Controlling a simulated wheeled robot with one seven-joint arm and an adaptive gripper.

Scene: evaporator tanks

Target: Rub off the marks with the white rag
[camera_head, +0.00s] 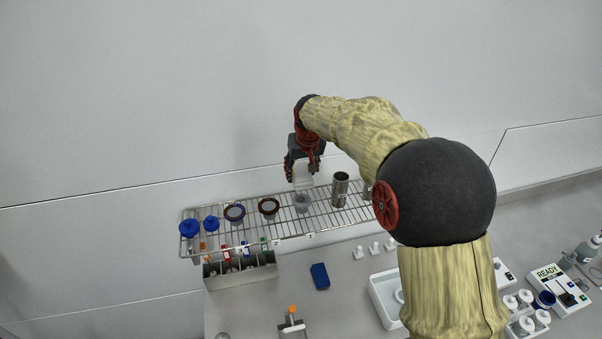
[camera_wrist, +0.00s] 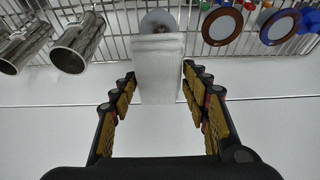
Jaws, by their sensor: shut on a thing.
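My gripper (camera_head: 303,172) is shut on a pale white block-like thing, which I take to be the white rag (camera_head: 302,182). It is held above the wire rack, in front of the wall. In the wrist view the white rag (camera_wrist: 158,68) sits between the fingertips of my gripper (camera_wrist: 157,82), its far end close to the rack. A small clear, round vessel (camera_head: 302,203) stands on the rack just below the rag in the head view.
The wire rack (camera_head: 240,233) also holds brown-rimmed vessels (camera_head: 269,207), blue-capped bottles (camera_head: 189,228) and a metal cylinder (camera_head: 340,189). On the bench are a blue block (camera_head: 320,276), a white tray (camera_head: 381,296) and a READY device (camera_head: 558,288). The wall behind is bare.

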